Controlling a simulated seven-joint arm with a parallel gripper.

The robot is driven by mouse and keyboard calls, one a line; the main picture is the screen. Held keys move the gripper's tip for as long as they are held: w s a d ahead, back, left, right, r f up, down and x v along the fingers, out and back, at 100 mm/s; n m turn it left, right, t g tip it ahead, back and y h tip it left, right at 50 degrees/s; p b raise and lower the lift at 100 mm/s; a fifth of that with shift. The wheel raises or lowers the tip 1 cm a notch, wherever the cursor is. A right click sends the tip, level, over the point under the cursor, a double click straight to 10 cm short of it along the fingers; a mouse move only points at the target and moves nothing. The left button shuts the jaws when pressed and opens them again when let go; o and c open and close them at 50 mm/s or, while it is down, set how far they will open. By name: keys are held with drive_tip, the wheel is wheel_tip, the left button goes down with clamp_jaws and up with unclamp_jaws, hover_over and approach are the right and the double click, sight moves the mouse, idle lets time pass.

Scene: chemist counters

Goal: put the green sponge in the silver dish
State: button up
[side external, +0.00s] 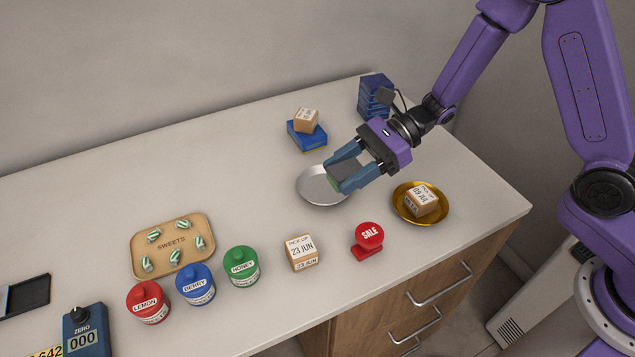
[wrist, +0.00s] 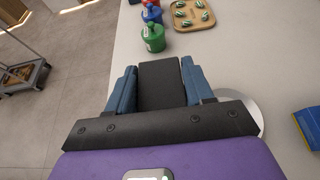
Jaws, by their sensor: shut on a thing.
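My gripper (side external: 338,174) is shut on the green sponge (side external: 333,183), which shows a dark grey top and a thin green edge between the blue fingers. In the wrist view the sponge (wrist: 160,84) is a dark grey block between the fingers (wrist: 160,82). The round silver dish (side external: 313,190) lies on the counter. In the side view the sponge overlaps the dish's right part; its exact height above the dish cannot be told. In the wrist view only the dish's rim (wrist: 257,108) shows, right of my gripper; the rest is hidden.
A gold dish (side external: 402,209) holding a date block (side external: 421,201) stands to the right. A red SALE stamp (side external: 368,238), another date block (side external: 302,252) and several coloured jars line the front. A blue box (side external: 306,140) bearing a block stands behind. The sweets tray (side external: 172,267) is left.

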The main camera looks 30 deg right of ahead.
drive_tip(key=s+d, duration=0.2)
drive_tip(key=d, duration=0.5)
hover_over(304, 194)
drive_tip(key=d, duration=0.5)
drive_tip(key=f, duration=0.5)
drive_tip(key=s+f, duration=0.1)
drive_tip(key=f, duration=0.2)
drive_tip(key=shift+d+f, duration=0.2)
drive_tip(key=shift+w+a+f, duration=0.1)
drive_tip(key=shift+w+f, duration=0.15)
drive_tip(key=shift+f, duration=0.05)
drive_tip(key=shift+w+a+f, duration=0.1)
drive_tip(key=shift+w+f, duration=0.1)
drive_tip(key=shift+f, duration=1.55)
drive_tip(key=shift+f, duration=0.15)
drive_tip(key=o, duration=0.7)
